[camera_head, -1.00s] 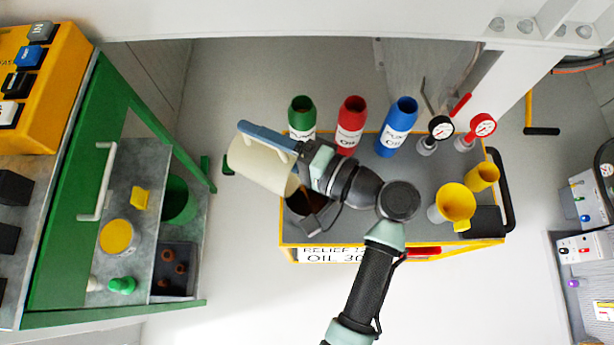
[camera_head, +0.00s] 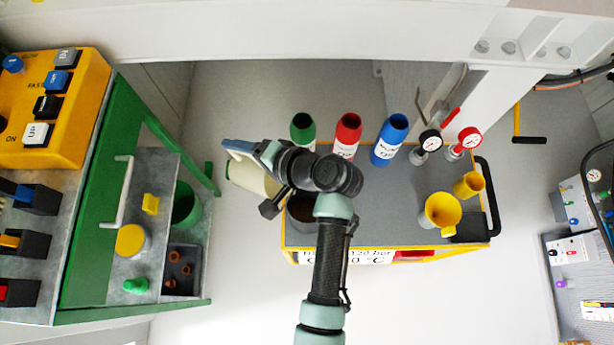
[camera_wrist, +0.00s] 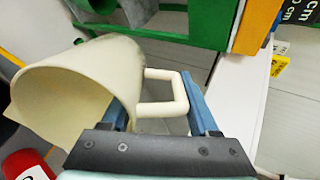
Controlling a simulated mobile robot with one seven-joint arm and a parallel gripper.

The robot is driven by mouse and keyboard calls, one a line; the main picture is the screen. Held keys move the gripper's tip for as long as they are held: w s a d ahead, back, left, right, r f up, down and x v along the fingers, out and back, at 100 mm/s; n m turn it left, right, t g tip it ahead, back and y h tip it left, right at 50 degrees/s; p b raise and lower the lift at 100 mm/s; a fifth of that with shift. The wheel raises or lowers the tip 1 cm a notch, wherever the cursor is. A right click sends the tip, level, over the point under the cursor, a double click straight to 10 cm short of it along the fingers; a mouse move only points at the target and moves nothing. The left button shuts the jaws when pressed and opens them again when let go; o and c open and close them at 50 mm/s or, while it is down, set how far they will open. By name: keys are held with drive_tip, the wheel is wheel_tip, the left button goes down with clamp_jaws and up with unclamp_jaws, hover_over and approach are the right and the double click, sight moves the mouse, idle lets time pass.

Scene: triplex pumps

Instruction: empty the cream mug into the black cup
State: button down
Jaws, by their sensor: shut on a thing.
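The cream mug (camera_head: 250,178) is in the air by the left edge of the cart, tilted well over. Its near end is close to the dark cup in the head view. In the wrist view the mug (camera_wrist: 95,85) fills the left side, with its square handle (camera_wrist: 160,108) between the fingers. My gripper (camera_head: 240,148) is shut on the mug. The black cup (camera_head: 300,210) stands at the cart's left front; its inside looks dark brown, and my arm hides part of it. I cannot see whether anything is left in the mug.
Green (camera_head: 303,128), red (camera_head: 348,131) and blue (camera_head: 390,140) bottles stand along the cart's back. Two gauges and two yellow vessels (camera_head: 440,210) are at its right. A green-framed bench (camera_head: 95,200) is at the left, with white floor between.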

sight(241, 157)
drive_tip(key=shift+w+a+h+p, duration=0.1)
drive_tip(key=shift+a+h+p, duration=0.2)
drive_tip(key=shift+p, duration=0.15)
drive_tip(key=f+h+p, duration=0.1)
drive_tip(key=a+f+g+h+p, duration=0.1)
drive_tip(key=f, duration=0.1)
drive_tip(key=w+f+g+h+p, duration=0.1)
drive_tip(key=shift+a+f, duration=0.2)
drive_tip(key=shift+a, duration=0.15)
drive_tip(key=w+a+f+g+h+b, duration=0.2)
drive_tip(key=a+f+g+h+b, duration=0.1)
drive_tip(key=f+h+b, duration=0.3)
wheel_tip(241, 157, down, 3)
drive_tip(key=shift+w+a+r+g+h+b, duration=0.15)
drive_tip(key=shift+a+g+h+b, duration=0.2)
drive_tip(key=shift+a+b, duration=0.35)
